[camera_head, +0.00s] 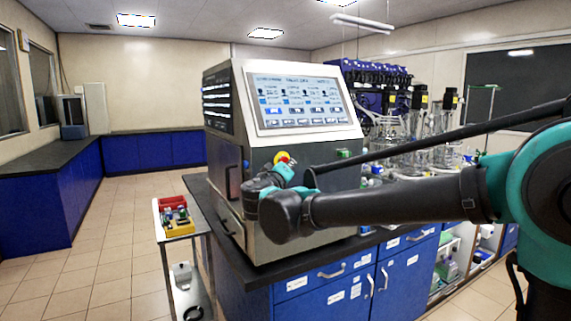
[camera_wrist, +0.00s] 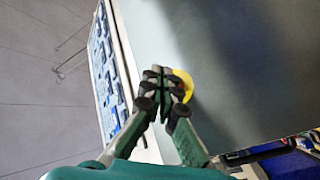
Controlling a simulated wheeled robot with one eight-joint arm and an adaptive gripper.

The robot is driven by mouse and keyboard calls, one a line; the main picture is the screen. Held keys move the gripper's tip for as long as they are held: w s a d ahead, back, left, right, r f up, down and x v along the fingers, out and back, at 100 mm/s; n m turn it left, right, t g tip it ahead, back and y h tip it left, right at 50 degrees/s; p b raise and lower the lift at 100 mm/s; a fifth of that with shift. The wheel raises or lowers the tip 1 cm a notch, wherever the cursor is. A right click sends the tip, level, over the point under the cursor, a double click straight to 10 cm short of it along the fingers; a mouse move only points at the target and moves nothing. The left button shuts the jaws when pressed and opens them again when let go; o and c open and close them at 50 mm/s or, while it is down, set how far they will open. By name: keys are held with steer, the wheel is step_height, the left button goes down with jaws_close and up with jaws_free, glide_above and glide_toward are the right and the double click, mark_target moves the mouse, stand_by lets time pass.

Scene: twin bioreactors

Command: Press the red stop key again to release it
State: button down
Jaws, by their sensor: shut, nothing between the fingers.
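The red stop key (camera_head: 282,156) with its yellow surround shows on the metal front of the bioreactor control cabinet (camera_head: 330,150), below the screen. My gripper (camera_head: 284,166) is right in front of it and covers part of it. In the wrist view, my gripper (camera_wrist: 158,74) is shut and empty, its fingertips together over the yellow surround (camera_wrist: 184,84).
The tilted touchscreen (camera_head: 300,100) is above the key. A dark worktop (camera_head: 262,278) on blue cupboards carries the cabinet, with glass vessels (camera_head: 435,135) to the right. A small trolley (camera_head: 178,232) with red and yellow bins stands at left. The tiled floor at left is clear.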

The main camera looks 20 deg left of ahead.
steer(key=shift+w+a, duration=0.15)
steer(key=shift+w+a, duration=0.15)
steer(key=shift+a, duration=0.05)
stand_by(0.3)
steer(key=shift+w+a, duration=0.2)
steer(key=shift+a, duration=0.05)
stand_by(0.7)
steer(key=shift+s+d, duration=0.5)
steer(key=shift+d, duration=0.1)
steer(key=s+d, duration=0.4)
steer(key=shift+d, duration=0.3)
stand_by(0.4)
